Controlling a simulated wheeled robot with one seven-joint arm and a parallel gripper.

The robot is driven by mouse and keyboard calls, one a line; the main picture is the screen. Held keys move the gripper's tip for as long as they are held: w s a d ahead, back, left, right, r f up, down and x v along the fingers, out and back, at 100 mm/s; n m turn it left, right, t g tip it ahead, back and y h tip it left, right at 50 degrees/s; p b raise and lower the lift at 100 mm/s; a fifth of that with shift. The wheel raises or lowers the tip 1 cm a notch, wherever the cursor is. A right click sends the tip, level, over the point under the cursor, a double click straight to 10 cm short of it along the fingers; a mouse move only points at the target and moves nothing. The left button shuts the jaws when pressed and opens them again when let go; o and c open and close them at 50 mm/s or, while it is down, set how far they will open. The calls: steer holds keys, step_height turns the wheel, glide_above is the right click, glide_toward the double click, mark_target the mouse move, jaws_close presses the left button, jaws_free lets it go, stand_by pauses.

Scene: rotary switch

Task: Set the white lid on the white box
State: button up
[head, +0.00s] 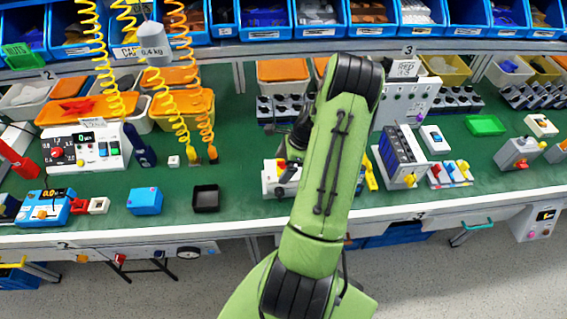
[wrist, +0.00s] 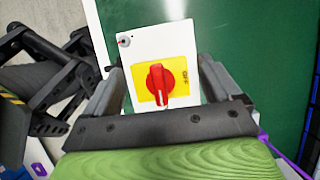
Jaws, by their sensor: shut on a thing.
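The white lid (wrist: 150,48) shows in the wrist view as a white panel with a yellow plate and a red rotary knob (wrist: 160,82). My gripper (wrist: 160,70) has one finger along each side of it and is shut on it. In the head view, a white body (head: 270,182) with a bit of red and yellow shows left of my arm, partly hidden by my gripper (head: 290,170). I cannot tell there where the lid ends and the white box begins, or whether they touch.
The green bench top (head: 240,187) is bare to the left of the white body, up to a black tray (head: 206,198). A blue box (head: 145,201) lies further left. A module with dark upright slabs (head: 398,150) stands close on the right. Yellow coiled cords (head: 176,105) hang at the left.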

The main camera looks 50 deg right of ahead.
steer(key=shift+f, duration=0.3)
steer(key=o, duration=0.8)
steer(key=p+v, duration=0.2)
steer(key=v, duration=1.3)
steer(key=shift+d+r, duration=0.2)
steer(key=shift+r, duration=0.15)
steer(key=shift+s, duration=0.1)
